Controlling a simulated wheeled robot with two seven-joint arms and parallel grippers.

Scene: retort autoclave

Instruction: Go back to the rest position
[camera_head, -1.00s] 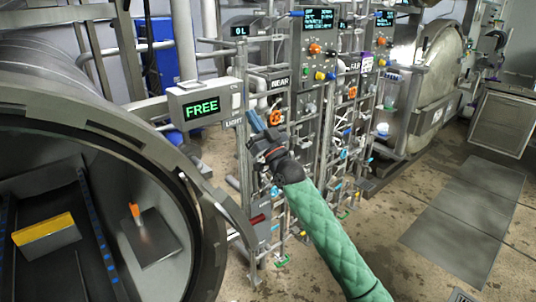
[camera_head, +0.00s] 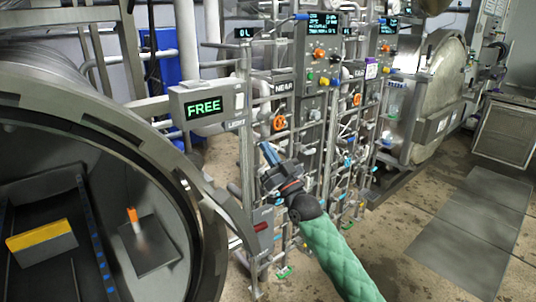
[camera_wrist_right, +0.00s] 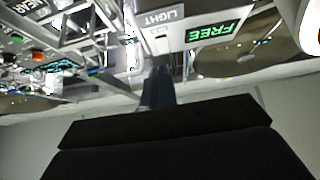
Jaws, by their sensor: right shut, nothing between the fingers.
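My right gripper (camera_head: 268,154) shows in the head view at the end of my green-sleeved arm, in front of the valve panel (camera_head: 310,110). It is shut and empty. Its blue fingers point up and to the left, below the FREE display box (camera_head: 207,106), and I see no contact. In the right wrist view the shut fingers (camera_wrist_right: 157,88) stand in the middle, with the FREE display (camera_wrist_right: 213,31) above right, seen upside down. My left gripper is not in view.
The open round vessel (camera_head: 150,150) fills the left side, with a yellow-topped block (camera_head: 42,241) and an orange-tipped piece (camera_head: 133,216) inside. A closed vessel door (camera_head: 445,85) stands at the back right. Floor with grey mats (camera_head: 470,225) is clear at right.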

